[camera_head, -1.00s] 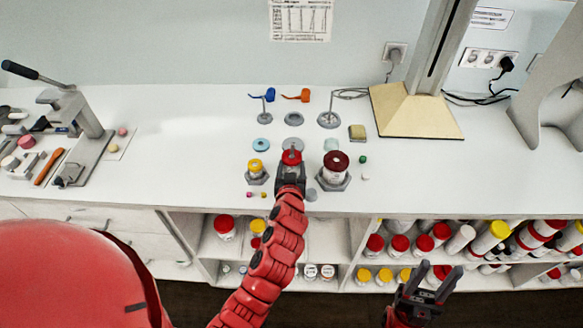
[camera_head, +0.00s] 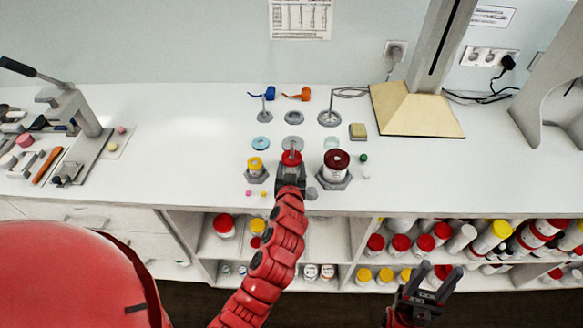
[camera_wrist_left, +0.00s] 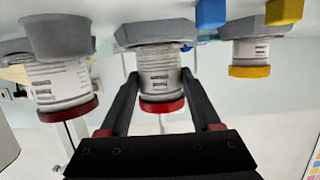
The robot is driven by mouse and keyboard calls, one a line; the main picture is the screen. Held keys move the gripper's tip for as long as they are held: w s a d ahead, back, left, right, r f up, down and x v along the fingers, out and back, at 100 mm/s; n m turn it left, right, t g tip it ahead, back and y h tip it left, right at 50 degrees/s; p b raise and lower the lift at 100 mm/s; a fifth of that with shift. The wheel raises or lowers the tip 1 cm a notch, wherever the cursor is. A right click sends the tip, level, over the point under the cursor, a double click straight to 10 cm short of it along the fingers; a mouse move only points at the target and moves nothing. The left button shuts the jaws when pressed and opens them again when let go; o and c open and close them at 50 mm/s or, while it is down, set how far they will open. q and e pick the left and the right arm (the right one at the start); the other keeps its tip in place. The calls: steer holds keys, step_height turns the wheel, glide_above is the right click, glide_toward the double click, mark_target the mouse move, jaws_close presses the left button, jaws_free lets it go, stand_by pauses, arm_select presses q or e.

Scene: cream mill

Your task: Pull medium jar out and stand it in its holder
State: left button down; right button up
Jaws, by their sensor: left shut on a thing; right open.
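The medium jar, white with a red lid (camera_head: 291,157), stands between a yellow-lidded jar (camera_head: 256,164) and a dark-red-lidded jar (camera_head: 336,160). My left gripper (camera_head: 290,170) is shut on it. In the left wrist view, which is upside down, its fingers lie on both sides of the white jar body (camera_wrist_left: 158,75). The jar's base meets a grey hexagonal holder (camera_wrist_left: 155,33); it looks seated in it, like the two neighbours in theirs. In the head view my arm hides the holder. My right gripper (camera_head: 434,280) is open and empty, low in front of the shelves.
The two neighbouring jars stand close on either side. A small grey tapered piece (camera_head: 311,193) is near the front edge. Discs, small stands and blue and orange scoops (camera_head: 298,95) lie behind. A lever press (camera_head: 80,140) is left; the counter between is clear.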

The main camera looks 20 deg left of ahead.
arm_select(q)
steer(key=shift+f+b, duration=0.55)
steer(key=shift+f, duration=0.05)
jaws_free()
steer(key=shift+r, duration=0.1)
steer(key=shift+r+b+v, duration=0.1)
steer(key=shift+b+v, duration=0.15)
steer(key=shift+v, duration=1.1)
steer(key=shift+r+b+v, duration=0.15)
steer(key=shift+b+v, duration=0.1)
steer(key=shift+v, duration=1.15)
steer(key=shift+r+b+v, duration=0.15)
steer(key=shift+b+v, duration=0.05)
steer(key=shift+v, duration=0.5)
steer(key=shift+r+b+v, duration=0.15)
steer(key=shift+b+v, duration=0.05)
steer(key=shift+v, duration=0.45)
steer(key=shift+w, duration=0.1)
steer(key=shift+d, duration=0.1)
